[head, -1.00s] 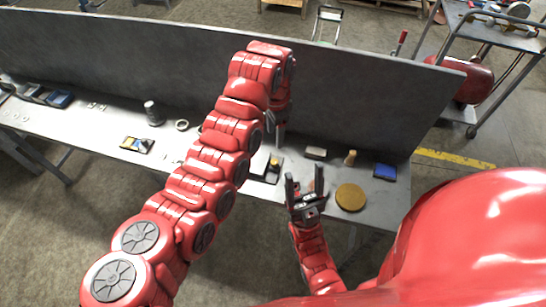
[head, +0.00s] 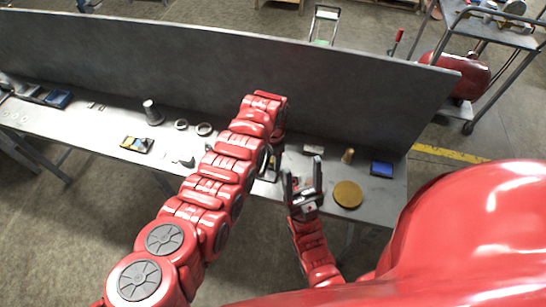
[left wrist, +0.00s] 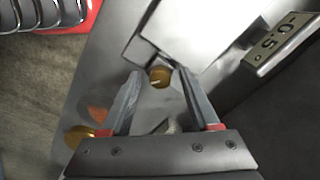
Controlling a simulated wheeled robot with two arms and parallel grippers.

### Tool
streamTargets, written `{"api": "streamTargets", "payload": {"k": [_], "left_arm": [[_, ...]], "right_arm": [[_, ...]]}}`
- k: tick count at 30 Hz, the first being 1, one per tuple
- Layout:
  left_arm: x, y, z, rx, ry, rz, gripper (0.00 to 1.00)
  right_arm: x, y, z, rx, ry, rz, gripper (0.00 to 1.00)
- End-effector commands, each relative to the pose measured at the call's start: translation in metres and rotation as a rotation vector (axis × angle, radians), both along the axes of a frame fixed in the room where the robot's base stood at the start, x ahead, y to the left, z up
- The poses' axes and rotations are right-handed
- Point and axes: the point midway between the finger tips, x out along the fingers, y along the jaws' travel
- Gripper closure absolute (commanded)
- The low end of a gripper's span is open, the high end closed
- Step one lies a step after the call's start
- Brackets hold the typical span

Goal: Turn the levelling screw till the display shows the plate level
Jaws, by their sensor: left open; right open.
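In the left wrist view a small brass knob (left wrist: 160,77), apparently the levelling screw, sits between the open fingertips of my left gripper (left wrist: 158,74). I cannot tell whether either finger touches it. A bright metal plate (left wrist: 205,25) lies beyond it. A tilted display (left wrist: 283,38) at upper right shows digits resembling "-0.5". In the head view my left gripper (head: 273,158) is low over the bench, its tips partly hidden, and my left arm covers the display. My right gripper (head: 303,192) is open and empty near the bench's front edge.
A brass disc (head: 348,194), a blue box (head: 382,169) and a small brass piece (head: 348,155) lie right on the bench. Rings (head: 204,129), a dark cylinder (head: 152,113) and a yellow-marked tray (head: 137,144) lie left. A grey panel (head: 330,85) stands along the back.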

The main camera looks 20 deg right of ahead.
Motion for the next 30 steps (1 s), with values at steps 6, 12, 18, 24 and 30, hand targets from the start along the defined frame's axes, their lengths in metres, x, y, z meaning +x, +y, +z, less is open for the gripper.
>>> {"api": "streamTargets", "payload": {"k": [6,12,18,24,30], "left_arm": [[0.0001,-0.0002,0.0001,-0.001,0.000,0.000,0.42],[0.0001,-0.0003,0.0002,-0.001,-0.001,0.000,0.78],[0.0001,-0.0003,0.0003,-0.001,-0.001,0.000,1.00],[0.0002,-0.0003,0.0002,-0.001,-0.001,-0.005,1.00],[0.0009,0.0005,-0.0006,-0.001,-0.001,-0.053,1.00]], "right_arm": [[0.0000,0.0000,0.0000,0.000,0.000,0.000,0.38],[0.0000,0.0000,0.0000,0.000,0.000,0.000,0.38],[0.0000,0.0000,0.0000,0.000,0.000,0.000,0.38],[0.0000,0.0000,-0.0005,0.000,0.000,0.000,0.38],[0.0000,0.0000,-0.0041,0.000,0.000,0.000,0.38]]}}
